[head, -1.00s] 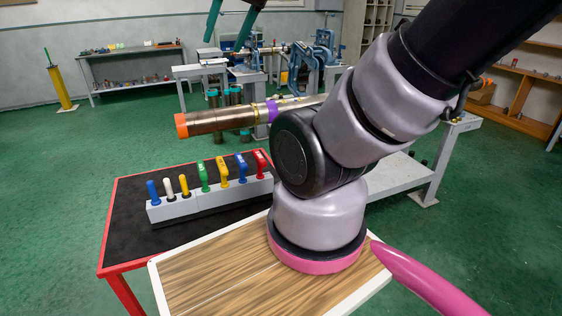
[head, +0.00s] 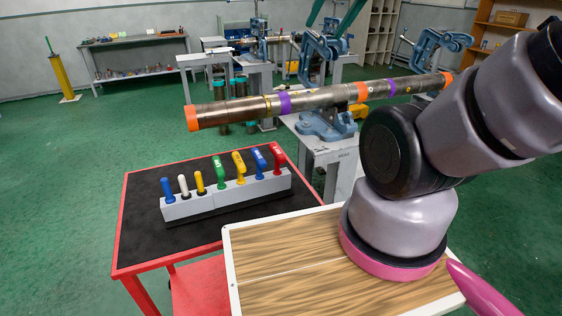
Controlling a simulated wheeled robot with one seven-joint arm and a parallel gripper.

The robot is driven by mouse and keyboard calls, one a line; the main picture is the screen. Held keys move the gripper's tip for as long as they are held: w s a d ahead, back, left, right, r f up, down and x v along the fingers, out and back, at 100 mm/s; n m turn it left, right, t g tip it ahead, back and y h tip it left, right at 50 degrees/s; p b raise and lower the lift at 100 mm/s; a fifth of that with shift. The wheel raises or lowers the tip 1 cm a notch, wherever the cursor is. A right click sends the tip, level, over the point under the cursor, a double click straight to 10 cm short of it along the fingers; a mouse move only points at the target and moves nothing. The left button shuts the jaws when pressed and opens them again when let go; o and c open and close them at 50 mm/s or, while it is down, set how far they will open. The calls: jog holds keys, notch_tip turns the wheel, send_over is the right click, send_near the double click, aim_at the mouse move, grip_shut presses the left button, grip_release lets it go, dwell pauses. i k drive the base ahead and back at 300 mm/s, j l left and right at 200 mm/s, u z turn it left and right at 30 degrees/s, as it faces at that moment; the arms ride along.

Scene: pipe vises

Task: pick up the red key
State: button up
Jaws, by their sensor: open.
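The red key (head: 277,159) stands upright at the right end of a row of coloured keys in a light grey holder (head: 228,200). A blue key (head: 260,160) stands just to its left. The lower end of the red key is hidden in the holder. My gripper (head: 325,30) shows only as two green fingers at the top edge, spread apart and empty. The rest of it is out of frame. It appears above and to the right of the red key in the picture, well apart from it.
The holder stands on a black-topped table with a red frame (head: 122,225). A long pipe (head: 330,97) with coloured bands lies behind, on a blue vise (head: 325,122). The black top is bare around the holder.

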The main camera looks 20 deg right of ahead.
aim_at(280, 158)
jog(key=k+l+u, duration=0.1)
jog(key=u, duration=0.3)
jog(key=k+l+u, duration=0.15)
jog(key=u, duration=0.2)
jog(key=l, duration=0.1)
